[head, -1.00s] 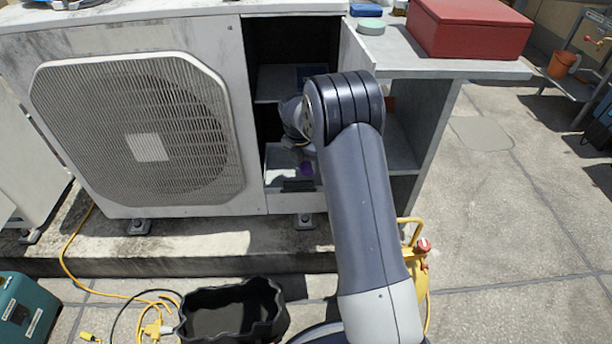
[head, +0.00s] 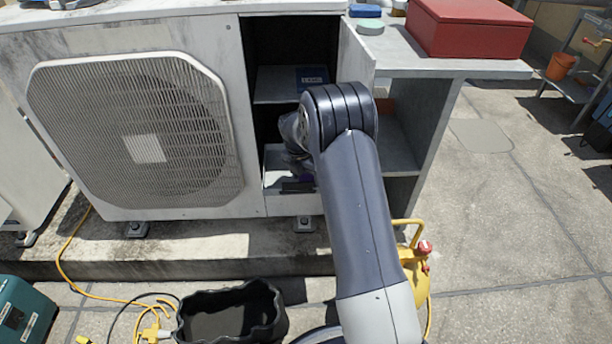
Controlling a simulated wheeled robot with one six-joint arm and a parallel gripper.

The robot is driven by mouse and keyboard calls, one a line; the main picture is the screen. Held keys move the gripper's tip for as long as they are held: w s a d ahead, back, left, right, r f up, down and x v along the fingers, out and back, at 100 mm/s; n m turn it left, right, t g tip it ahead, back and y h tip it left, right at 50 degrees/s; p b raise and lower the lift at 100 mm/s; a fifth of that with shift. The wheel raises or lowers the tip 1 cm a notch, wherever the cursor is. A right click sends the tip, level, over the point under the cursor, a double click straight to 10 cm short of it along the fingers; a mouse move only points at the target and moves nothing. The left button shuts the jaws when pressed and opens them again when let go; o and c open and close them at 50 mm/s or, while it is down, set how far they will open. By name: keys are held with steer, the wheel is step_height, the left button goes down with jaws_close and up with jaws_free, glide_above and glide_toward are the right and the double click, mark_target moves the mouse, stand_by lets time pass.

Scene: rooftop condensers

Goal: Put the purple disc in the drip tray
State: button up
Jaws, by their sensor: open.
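My gripper (head: 300,163) is inside the open bay of the condenser cabinet, low down in front of the lower compartment. My own arm covers most of it, and its fingertips are hard to make out. A small patch of purple, probably the purple disc (head: 308,179), shows just under the gripper, mostly hidden. I cannot tell whether they touch. It lies in or over a pale, low-walled tray or drawer (head: 274,182) at the bottom of the bay. I cannot tell whether this is the drip tray. A dark flat piece (head: 298,187) is at its front.
A shelf (head: 275,98) above holds a dark blue box (head: 312,77). An open door panel (head: 355,57) stands right of the bay. A red box (head: 468,28) and a pale green round thing (head: 370,27) are on top. A black bin (head: 232,314) stands on the floor.

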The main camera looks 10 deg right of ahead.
step_height(320, 180, up, 12)
steer(key=s+a+p, duration=0.1)
steer(key=a+p, duration=0.1)
steer(key=p, duration=0.1)
stand_by(0.3)
steer(key=shift+c, duration=0.2)
stand_by(0.8)
